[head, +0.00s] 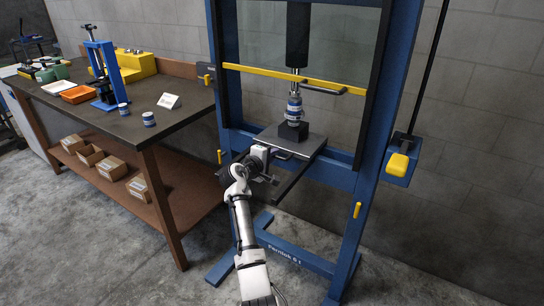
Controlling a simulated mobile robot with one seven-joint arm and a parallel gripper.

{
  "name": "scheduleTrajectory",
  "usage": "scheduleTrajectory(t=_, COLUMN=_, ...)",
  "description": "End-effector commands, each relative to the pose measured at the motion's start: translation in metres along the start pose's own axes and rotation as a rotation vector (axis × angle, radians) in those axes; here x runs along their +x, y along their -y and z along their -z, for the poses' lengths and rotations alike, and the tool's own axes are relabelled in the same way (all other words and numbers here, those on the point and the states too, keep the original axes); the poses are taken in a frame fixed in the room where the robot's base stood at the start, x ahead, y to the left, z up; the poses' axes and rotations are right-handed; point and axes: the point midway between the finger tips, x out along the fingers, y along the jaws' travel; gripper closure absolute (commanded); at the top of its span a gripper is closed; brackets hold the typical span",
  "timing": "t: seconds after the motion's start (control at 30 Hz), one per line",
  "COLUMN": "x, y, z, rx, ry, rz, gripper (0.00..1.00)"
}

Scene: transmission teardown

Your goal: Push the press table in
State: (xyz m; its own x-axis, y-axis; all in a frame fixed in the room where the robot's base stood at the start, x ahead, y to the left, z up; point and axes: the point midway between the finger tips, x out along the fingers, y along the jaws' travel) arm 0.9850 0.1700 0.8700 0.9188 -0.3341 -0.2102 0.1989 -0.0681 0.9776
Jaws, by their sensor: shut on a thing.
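The press table (314,142) is a flat grey plate in the lower middle of the blue press frame (219,100). It juts out toward me past the frame. A black block (293,131) stands on it, with a silver and blue part (294,108) upright on top, below the press ram (298,35). My gripper (268,160) is at the table's front left edge, shut on what looks like the table's front or handle. My arm hides part of that spot, and the fingertips are hard to make out.
A yellow bar (250,70) crosses the press above the table. A yellow-handled control box (398,164) is on the right post. A wooden workbench (150,125) stands at left with a small blue press (103,70), orange trays (80,93) and boxes (137,187) below. Floor at front left is clear.

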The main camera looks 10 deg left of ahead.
Motion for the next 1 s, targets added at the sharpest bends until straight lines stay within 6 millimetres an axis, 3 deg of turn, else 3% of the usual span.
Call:
scheduleTrajectory(t=0.13, x=0.002, y=-0.006, z=-0.001, rx=0.004, ry=-0.003, rz=-0.009, gripper=1.0)
scheduleTrajectory(t=0.17, x=0.002, y=-0.006, z=-0.001, rx=0.005, ry=-0.003, rz=-0.009, gripper=0.87)
scheduleTrajectory(t=0.27, x=0.002, y=-0.006, z=-0.001, rx=0.004, ry=-0.002, rz=-0.009, gripper=0.75)
scheduleTrajectory(t=0.63, x=-0.004, y=-0.003, z=0.0, rx=0.002, ry=-0.002, rz=-0.006, gripper=0.75)
scheduleTrajectory(t=0.77, x=-0.019, y=-0.002, z=0.0, rx=0.004, ry=-0.003, rz=-0.006, gripper=0.75)
scheduleTrajectory(t=1.0, x=-0.07, y=-0.001, z=0.001, rx=0.004, ry=-0.005, rz=-0.008, gripper=0.75)
